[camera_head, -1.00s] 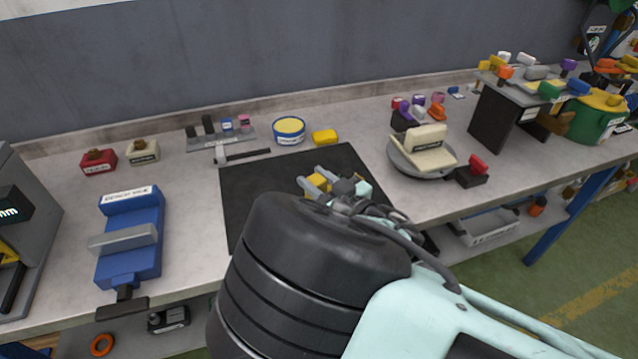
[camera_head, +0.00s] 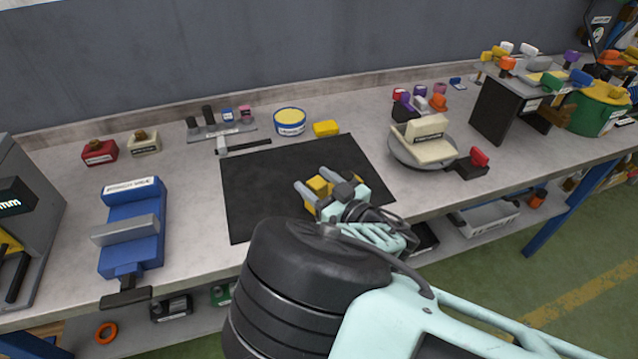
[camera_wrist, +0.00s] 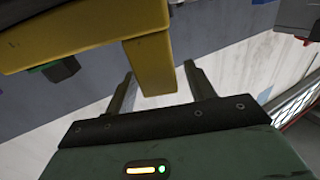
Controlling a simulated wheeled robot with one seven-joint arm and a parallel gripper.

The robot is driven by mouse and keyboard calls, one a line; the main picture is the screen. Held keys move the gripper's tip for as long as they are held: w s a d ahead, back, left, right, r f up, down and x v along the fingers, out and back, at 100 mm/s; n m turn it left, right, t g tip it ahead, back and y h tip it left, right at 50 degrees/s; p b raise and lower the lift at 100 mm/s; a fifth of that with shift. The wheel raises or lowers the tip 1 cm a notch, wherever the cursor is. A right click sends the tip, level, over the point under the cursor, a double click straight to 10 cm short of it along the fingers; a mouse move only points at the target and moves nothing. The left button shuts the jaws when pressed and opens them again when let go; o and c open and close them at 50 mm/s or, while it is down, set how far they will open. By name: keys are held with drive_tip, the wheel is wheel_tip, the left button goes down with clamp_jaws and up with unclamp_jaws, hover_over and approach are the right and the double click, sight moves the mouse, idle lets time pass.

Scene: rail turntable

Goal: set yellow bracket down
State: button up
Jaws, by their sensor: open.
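The yellow bracket (camera_head: 319,186) is at the fingers of my gripper, over the black mat (camera_head: 262,190) in the head view. In the wrist view the yellow bracket (camera_wrist: 150,66) fills the top, with one leg reaching down between the two fingers. My gripper (camera_head: 322,192) is open, and gaps show beside the leg in the wrist view (camera_wrist: 160,75). I cannot tell whether the bracket touches the mat. My gripper and wrist hide part of the bracket and the mat's near right part.
A blue bench vise (camera_head: 132,230) stands left of the mat. A hammer (camera_head: 245,147), a round tin (camera_head: 290,121) and a yellow block (camera_head: 326,129) lie behind it. A round plate with a cream block (camera_head: 424,140) stands to the right. The mat's left half is clear.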

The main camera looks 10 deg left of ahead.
drive_tip(key=shift+r, duration=0.15)
drive_tip(key=b+v, duration=0.3)
drive_tip(key=v, duration=0.9)
drive_tip(key=w+d+f+m+g+h, duration=0.1)
drive_tip(key=w+d+m+h, duration=0.1)
drive_tip(key=d+m+h, duration=0.55)
drive_tip(key=s+d+r+n+g+h, duration=0.2)
drive_tip(key=s+d+r+g+h, duration=0.1)
drive_tip(key=s+r, duration=0.4)
drive_tip(key=s+d+r+n+g+h, duration=0.2)
drive_tip(key=s+d+r+g, duration=0.4)
drive_tip(key=s, duration=0.8)
drive_tip(key=shift+d+r+g+h, duration=0.2)
drive_tip(key=shift+r+g+h, duration=0.1)
drive_tip(key=shift+r+h, duration=0.5)
drive_tip(key=shift+w+n, duration=0.1)
drive_tip(key=shift+n, duration=0.15)
